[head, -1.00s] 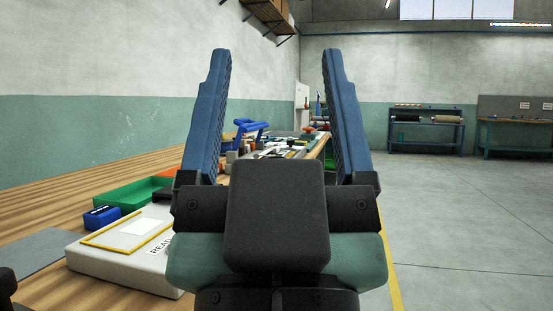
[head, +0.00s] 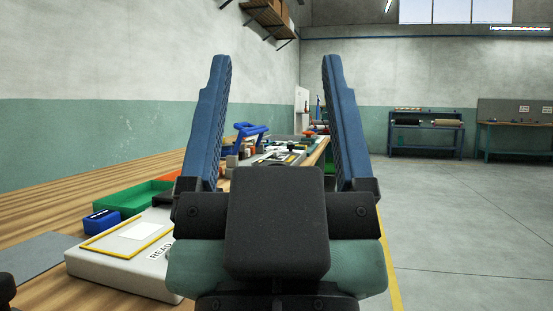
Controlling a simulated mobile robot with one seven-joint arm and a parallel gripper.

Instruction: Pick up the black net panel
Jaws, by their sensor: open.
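My gripper (head: 277,124) is open and empty, with its two blue fingers pointing up in the picture and spread wide. It stands in front of the camera and hides part of the long wooden bench (head: 62,207). I cannot pick out the black net panel with certainty. A dark patch shows beside the green tray, partly hidden by the gripper, but I cannot tell what it is.
A white box (head: 105,277) with a yellow frame and lettering lies on the near bench. A blue block (head: 102,221), a green tray (head: 128,200) and a grey mat (head: 35,258) are near it. Many small items fill the far bench. Open floor (head: 470,230) lies right.

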